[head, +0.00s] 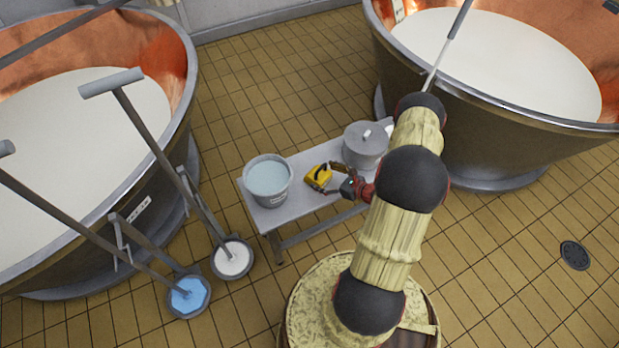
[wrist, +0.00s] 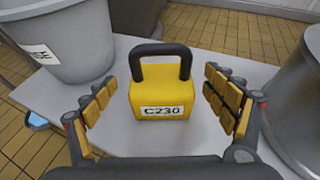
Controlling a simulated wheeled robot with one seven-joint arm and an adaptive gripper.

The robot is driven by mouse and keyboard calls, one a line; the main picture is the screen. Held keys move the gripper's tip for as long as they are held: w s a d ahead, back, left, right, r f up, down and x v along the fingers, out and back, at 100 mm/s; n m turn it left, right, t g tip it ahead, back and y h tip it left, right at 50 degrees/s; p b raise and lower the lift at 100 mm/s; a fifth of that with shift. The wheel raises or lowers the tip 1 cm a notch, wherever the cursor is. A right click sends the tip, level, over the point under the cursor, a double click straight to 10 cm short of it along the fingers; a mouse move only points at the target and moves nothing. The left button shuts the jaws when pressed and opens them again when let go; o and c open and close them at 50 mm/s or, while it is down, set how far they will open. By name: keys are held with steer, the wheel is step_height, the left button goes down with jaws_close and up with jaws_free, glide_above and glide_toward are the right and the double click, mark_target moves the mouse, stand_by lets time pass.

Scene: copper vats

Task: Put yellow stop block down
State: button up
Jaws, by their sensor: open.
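The yellow stop block (wrist: 160,93) has a black handle and a white label reading C230. It stands upright on the grey bench (wrist: 225,62) in the wrist view, and it also shows in the head view (head: 318,177) between a bucket and a lidded pot. My gripper (wrist: 161,105) is open, with one finger on each side of the block. A gap shows between each finger and the block. In the head view my gripper (head: 338,180) reaches the block from the right, and its fingers partly cover it.
A grey bucket (head: 268,183) of pale liquid stands left of the block, and a lidded metal pot (head: 365,150) stands to its right. Copper vats (head: 95,150) (head: 480,110) flank the bench. Long-handled tools (head: 160,150) stand at the left.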

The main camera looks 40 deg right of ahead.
mark_target(311, 171)
steer(key=shift+w+f, duration=0.1)
steer(key=shift+f, duration=0.2)
steer(key=b+x, duration=0.2)
steer(key=x, duration=0.5)
steer(key=shift+w+f+b, duration=0.2)
steer(key=shift+f+b, duration=0.05)
steer(key=shift+b, duration=0.1)
steer(key=shift+d, duration=0.1)
steer(key=shift+c, duration=1.3)
steer(key=shift+r, duration=0.1)
steer(key=c, duration=1.5)
steer(key=shift+o, duration=0.2)
steer(key=shift+r, duration=0.1)
